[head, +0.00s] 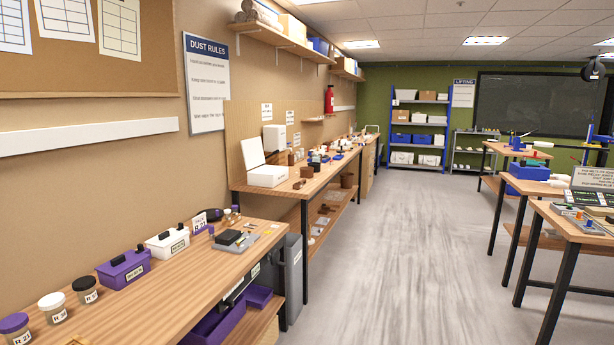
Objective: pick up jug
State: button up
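I cannot pick out a jug for certain in the head view. Small brown containers (347,181) stand on and under the long wall bench, too small to tell whether one is a jug. My gripper is not in view.
The near bench at left holds lidded jars (52,308), a purple box (124,268), a white box (167,242) and a grey tray (236,241). The long wall bench (312,186) runs behind it. Workbenches (583,236) stand at right. Blue shelving (419,128) stands at the back. The grey floor (405,255) between is clear.

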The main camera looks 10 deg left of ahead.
aim_at(316, 156)
jog(key=i, duration=1.1)
jog(key=i+u, duration=0.1)
jog(key=i, duration=2.1)
jog(key=i+u, duration=0.1)
jog(key=i, duration=1)
jog(key=i+l, duration=0.2)
jog(key=i, duration=0.9)
jog(key=i+l+u, duration=0.1)
jog(key=i+u, duration=0.3)
jog(key=i+l+u, duration=0.25)
jog(key=i+u, duration=0.15)
jog(key=i+l+u, duration=0.75)
jog(key=l, duration=0.1)
